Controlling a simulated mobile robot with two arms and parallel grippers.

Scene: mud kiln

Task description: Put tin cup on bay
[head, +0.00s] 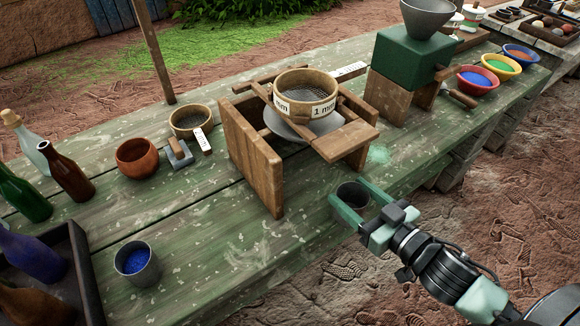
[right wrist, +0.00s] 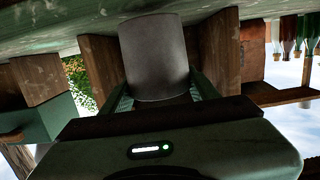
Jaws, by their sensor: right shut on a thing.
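A grey tin cup (head: 352,194) is held between the fingers of my right gripper (head: 353,204), near the front edge of the green table. The cup fills the middle of the right wrist view (right wrist: 155,58), between the two fingers. I cannot tell whether its base touches the table. No part is clearly marked as the bay; the wooden sieve stand (head: 252,155) has an open space below its top, left of and beyond the cup. A second tin cup with blue powder (head: 137,265) stands at the front left. My left gripper is not in view.
A sieve (head: 305,92) and a grey pan (head: 290,125) are on the stand. A green grinder (head: 408,62) and powder bowls (head: 478,80) stand to the right. A clay bowl (head: 137,157) and bottles (head: 66,170) are at left. The table front between blue-powder cup and stand is clear.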

